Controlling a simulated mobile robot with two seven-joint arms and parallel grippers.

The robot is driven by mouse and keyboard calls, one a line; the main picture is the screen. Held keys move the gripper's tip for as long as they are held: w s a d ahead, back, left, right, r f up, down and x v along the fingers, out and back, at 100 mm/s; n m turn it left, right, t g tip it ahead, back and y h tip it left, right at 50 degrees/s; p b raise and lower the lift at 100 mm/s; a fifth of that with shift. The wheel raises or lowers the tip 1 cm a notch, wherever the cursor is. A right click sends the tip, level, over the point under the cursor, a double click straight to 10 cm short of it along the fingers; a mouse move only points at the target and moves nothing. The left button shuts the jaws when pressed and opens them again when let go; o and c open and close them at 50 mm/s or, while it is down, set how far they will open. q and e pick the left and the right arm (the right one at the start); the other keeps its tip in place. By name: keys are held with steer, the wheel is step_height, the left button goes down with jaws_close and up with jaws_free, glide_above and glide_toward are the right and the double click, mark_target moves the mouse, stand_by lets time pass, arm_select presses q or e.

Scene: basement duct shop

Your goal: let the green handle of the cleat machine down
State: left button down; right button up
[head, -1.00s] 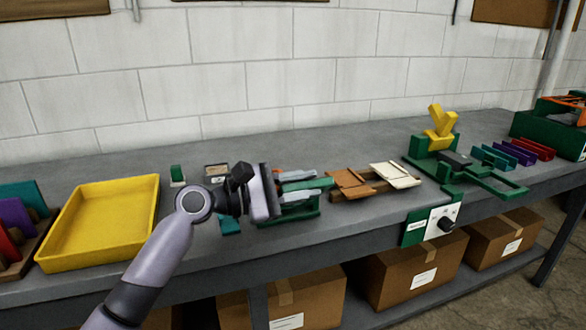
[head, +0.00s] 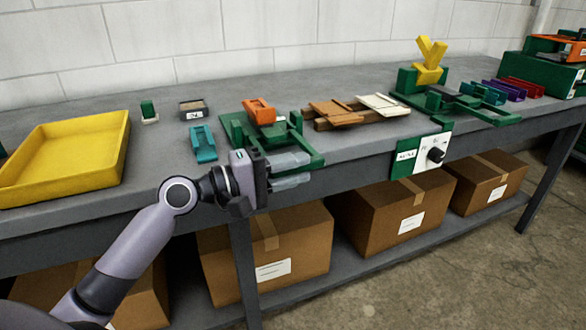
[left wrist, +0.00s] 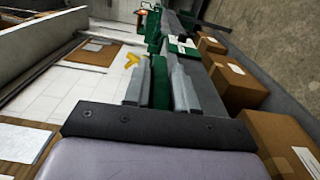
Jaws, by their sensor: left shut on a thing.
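The cleat machine, with a green base (head: 238,128) and an orange block (head: 259,111) on top, stands on the bench left of centre. Its green handle (head: 314,155) is a loop that reaches forward to the bench's front edge and looks low and nearly flat. My left gripper (head: 303,169) is shut on the front bar of this handle, its fingers pointing right. In the left wrist view a green bar (left wrist: 160,85) shows between the two grey fingers. The gripper hides part of the loop. My right gripper is not in view.
A yellow tray (head: 120,165), a teal part (head: 202,143) and wooden pieces (head: 335,112) lie on the bench. A control panel with a knob (head: 436,155) hangs on the front edge. Another green machine has a yellow Y-shaped piece (head: 431,62). Cardboard boxes (head: 390,215) stand below.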

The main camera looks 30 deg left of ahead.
mark_target(271, 178)
arm_select(q)
steer(key=shift+f, duration=0.5)
steer(key=c, duration=1)
jaws_free()
steer(key=shift+a, duration=0.1)
steer(key=shift+s+a+b, duration=0.35)
steer(key=shift+s+a, duration=0.05)
steer(key=b+v, duration=0.1)
steer(key=v, duration=0.4)
steer(key=shift+s+a, duration=0.2)
steer(key=shift+s, duration=0.15)
